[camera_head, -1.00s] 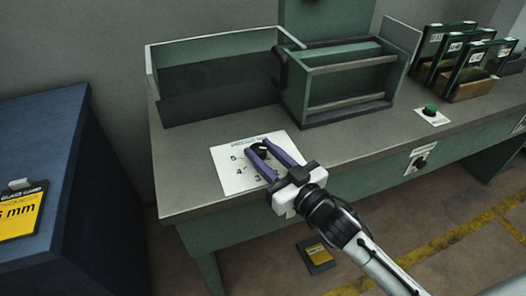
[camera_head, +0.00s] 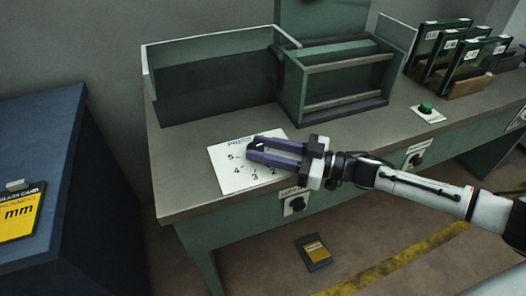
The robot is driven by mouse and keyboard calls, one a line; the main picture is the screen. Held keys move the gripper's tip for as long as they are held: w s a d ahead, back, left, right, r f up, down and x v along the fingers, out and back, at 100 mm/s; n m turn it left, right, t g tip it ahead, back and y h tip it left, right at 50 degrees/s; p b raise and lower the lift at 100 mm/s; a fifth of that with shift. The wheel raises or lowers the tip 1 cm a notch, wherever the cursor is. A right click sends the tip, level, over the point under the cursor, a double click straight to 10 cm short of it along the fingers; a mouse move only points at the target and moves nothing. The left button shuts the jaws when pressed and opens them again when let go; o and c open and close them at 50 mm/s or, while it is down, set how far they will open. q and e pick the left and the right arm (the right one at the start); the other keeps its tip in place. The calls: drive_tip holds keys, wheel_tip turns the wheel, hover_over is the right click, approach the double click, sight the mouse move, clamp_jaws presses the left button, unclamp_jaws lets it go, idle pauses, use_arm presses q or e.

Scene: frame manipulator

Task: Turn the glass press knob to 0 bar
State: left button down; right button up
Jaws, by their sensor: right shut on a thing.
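A white dial plate (camera_head: 230,181) with printed numbers lies on the grey-green workbench near its left front corner. The numbers 5, 4, 3 and 2 show along its lower part. My right gripper (camera_head: 252,151) reaches in from the right, its purple fingers lying across the upper middle of the plate, pointing left. The fingers are shut on the small black press knob (camera_head: 259,148), which is mostly hidden between them. The knob's pointer and the 0 mark cannot be made out. My left gripper is not in view.
A green frame press (camera_head: 335,85) and an open-fronted tray (camera_head: 215,72) stand behind the plate. A green button (camera_head: 426,107) and several framed glass panes are at the right. Black knobs (camera_head: 296,204) sit on the bench front. A blue cabinet (camera_head: 62,130) stands left.

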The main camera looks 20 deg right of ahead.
drive_tip(key=shift+w+g+y, duration=0.1)
drive_tip(key=shift+g+y, duration=0.2)
drive_tip(key=o, duration=1)
drive_tip(key=shift+n, duration=0.3)
drive_tip(key=shift+o, duration=0.2)
drive_tip(key=b+v, duration=0.1)
drive_tip(key=v, duration=0.9)
drive_tip(key=shift+d+r, duration=0.1)
drive_tip(key=shift+d, duration=0.05)
